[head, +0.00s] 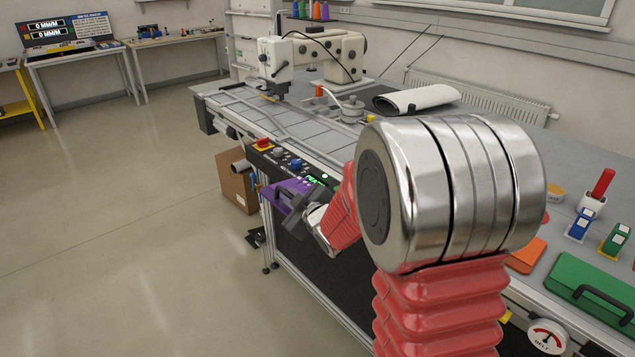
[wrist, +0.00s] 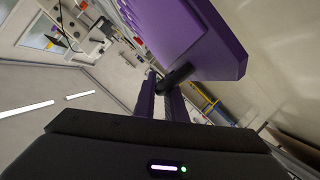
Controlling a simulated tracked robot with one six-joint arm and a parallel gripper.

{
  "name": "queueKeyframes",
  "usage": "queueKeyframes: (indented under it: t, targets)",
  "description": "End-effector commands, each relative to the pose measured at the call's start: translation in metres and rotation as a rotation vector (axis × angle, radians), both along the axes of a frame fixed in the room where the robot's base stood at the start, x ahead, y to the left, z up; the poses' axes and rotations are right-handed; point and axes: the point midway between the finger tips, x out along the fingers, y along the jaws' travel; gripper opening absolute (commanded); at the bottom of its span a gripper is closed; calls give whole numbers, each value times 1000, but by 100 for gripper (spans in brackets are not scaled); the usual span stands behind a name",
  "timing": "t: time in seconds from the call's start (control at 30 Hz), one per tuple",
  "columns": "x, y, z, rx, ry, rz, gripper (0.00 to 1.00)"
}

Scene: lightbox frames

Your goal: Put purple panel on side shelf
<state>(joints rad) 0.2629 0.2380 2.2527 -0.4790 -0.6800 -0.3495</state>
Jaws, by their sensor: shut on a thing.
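The purple panel (head: 280,191) is in front of the workbench's near edge, below the row of controls, partly hidden by my gripper (head: 306,203). In the wrist view the purple panel (wrist: 205,38) fills the upper middle, tilted, with a black handle (wrist: 177,76) on its near side. My gripper (wrist: 162,88) is shut on this handle. Whether the panel touches the bench cannot be told. No shelf can be picked out for certain as the side shelf.
The long workbench (head: 330,150) carries a sewing-type machine (head: 325,55), a white roll (head: 420,97) and a red button (head: 262,144). A green panel with a black handle (head: 570,280) lies at right. A cardboard box (head: 236,181) stands on the floor. Open floor (head: 110,220) lies left.

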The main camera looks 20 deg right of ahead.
Motion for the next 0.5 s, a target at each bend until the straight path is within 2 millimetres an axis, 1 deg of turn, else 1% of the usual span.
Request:
queueKeyframes:
  t: [0.03,0.2,0.3,0.4,0.5]
  targets:
    - [-2,17,-6,2,3,5,0]
    - [-15,58,-28,0,12,-6,0]
    - [-24,75,-39,-9,20,-16,0]
    - [-31,86,-47,-16,24,-27,0]
    - [-35,91,-51,-22,28,-33,0]
